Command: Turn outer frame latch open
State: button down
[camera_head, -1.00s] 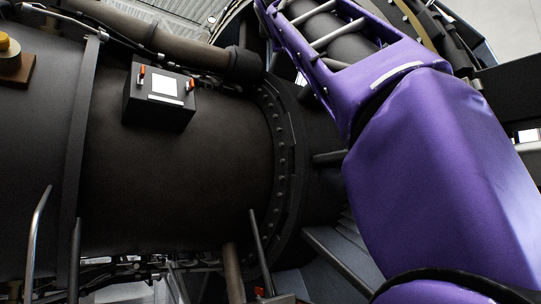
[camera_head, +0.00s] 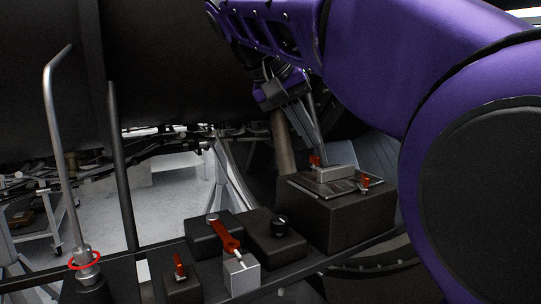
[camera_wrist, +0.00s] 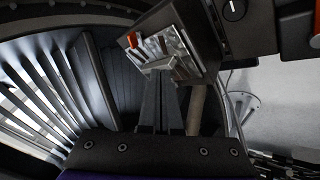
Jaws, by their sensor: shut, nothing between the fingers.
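A dark box (camera_head: 345,222) stands at the right of a ledge in the head view. Its top carries a raised silvery frame plate with two red-orange latches, one at the back left (camera_head: 315,162) and one at the right (camera_head: 366,182). Which is the outer frame latch I cannot tell. My gripper (camera_head: 320,146) points down over the back of this box, fingers shut and empty. In the wrist view, my shut fingertips (camera_wrist: 158,78) overlap the lower edge of the frame plate (camera_wrist: 170,42); contact is unclear. One orange latch (camera_wrist: 132,40) shows left of the tips.
Left of the box stand a black knob (camera_head: 280,222), a red lever (camera_head: 224,236), a small red switch (camera_head: 179,268) and a bent metal rod (camera_head: 60,160) with a red ring. A large dark engine casing (camera_head: 170,65) hangs above. Slatted vanes (camera_wrist: 50,90) lie left in the wrist view.

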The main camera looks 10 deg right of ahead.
aim_at(364, 182)
jog(key=b+x, duration=0.2)
jog(key=x, duration=0.8)
jog(key=shift+s+f+b, duration=0.15)
jog(key=shift+f+b, duration=0.1)
jog(key=shift+b, duration=0.05)
jog(key=d, duration=0.2)
jog(key=shift+s+d+r, duration=0.25)
jog(key=shift+s+d, duration=0.05)
jog(key=shift+d, duration=0.05)
jog(key=shift+s+d, duration=0.1)
jog(key=shift+d, duration=0.5)
